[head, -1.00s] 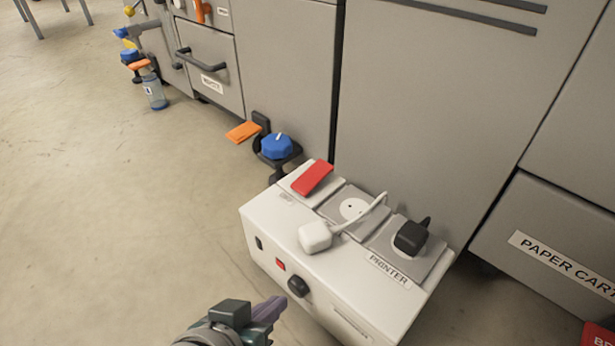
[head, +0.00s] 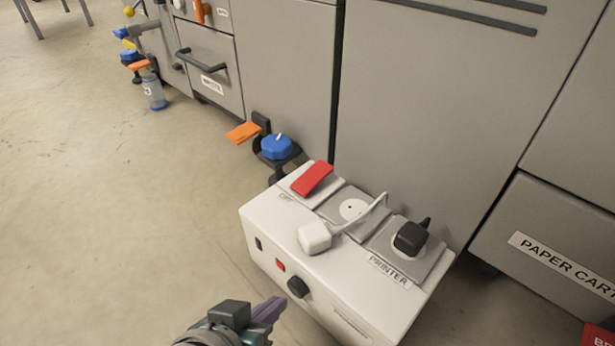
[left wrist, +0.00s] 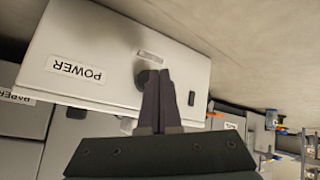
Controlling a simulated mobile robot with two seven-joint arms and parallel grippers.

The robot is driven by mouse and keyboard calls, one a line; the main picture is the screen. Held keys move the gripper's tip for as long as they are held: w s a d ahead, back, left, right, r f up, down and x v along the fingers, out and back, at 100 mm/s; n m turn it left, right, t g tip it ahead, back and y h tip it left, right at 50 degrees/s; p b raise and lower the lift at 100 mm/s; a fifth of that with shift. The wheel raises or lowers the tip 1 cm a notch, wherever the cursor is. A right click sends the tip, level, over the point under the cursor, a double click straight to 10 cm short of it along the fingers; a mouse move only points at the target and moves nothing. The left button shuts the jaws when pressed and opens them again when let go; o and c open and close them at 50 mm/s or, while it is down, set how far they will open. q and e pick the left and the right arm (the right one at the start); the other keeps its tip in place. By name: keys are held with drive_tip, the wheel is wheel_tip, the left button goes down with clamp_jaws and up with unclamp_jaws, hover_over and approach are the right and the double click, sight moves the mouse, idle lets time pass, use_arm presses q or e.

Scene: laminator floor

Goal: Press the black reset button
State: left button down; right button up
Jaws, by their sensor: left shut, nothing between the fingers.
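The black round button (head: 298,287) is on the front face of a white power box (head: 340,308), right of a small red square (head: 281,266). My left gripper (head: 282,302) is shut and empty, its tips just short of the button in the head view. In the left wrist view, the shut fingers (left wrist: 158,73) overlap part of the black button (left wrist: 143,78), and the box (left wrist: 110,45) appears upside down with its POWER label. I cannot tell whether the tips touch the button. No reset lettering is readable. My right gripper is out of view.
On the box top are a red rocker (head: 312,178), a white plug (head: 315,237) with a cable and a black plug (head: 410,238). Grey cabinets (head: 430,110) stand behind. A blue knob (head: 277,146) sits behind the box.

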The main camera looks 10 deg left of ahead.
use_arm(q)
drive_tip(key=shift+w, duration=0.1)
idle(0.7)
drive_tip(key=shift+w+d, duration=0.3)
drive_tip(key=shift+w+d, duration=0.3)
drive_tip(key=shift+w, duration=0.1)
idle(1.0)
drive_tip(key=shift+s, duration=0.1)
idle(0.3)
drive_tip(key=shift+s+a, duration=0.55)
drive_tip(key=shift+s, duration=0.05)
drive_tip(key=s+a, duration=0.1)
drive_tip(key=s, duration=0.1)
drive_tip(key=s+a+p, duration=0.1)
drive_tip(key=s+a, duration=0.1)
drive_tip(key=shift+p, duration=0.3)
